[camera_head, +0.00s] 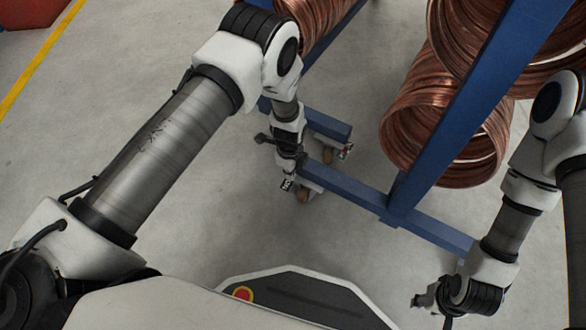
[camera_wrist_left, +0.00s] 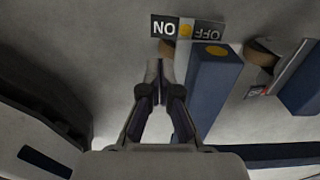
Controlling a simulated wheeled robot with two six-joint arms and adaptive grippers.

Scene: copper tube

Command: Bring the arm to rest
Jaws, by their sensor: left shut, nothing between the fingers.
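My left gripper (camera_wrist_left: 158,70) is shut and empty, with its two fingertips together in the left wrist view. In the head view my left gripper (camera_head: 292,162) hangs down beside the lower blue rack bar, seen mostly from above. In the wrist view its tips point towards a caster pedal marked ON and OFF (camera_wrist_left: 188,28), apart or touching I cannot tell. My right gripper (camera_head: 426,298) is at the lower right of the head view, partly hidden by its wrist. Its fingers are too small to read.
A blue rack (camera_head: 345,187) on casters stands in front, holding copper tube coils (camera_head: 420,115). Its slanted post (camera_head: 470,110) rises between my arms. Grey floor (camera_head: 235,225) is clear left of the rack. A yellow line (camera_head: 38,62) runs at the upper left.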

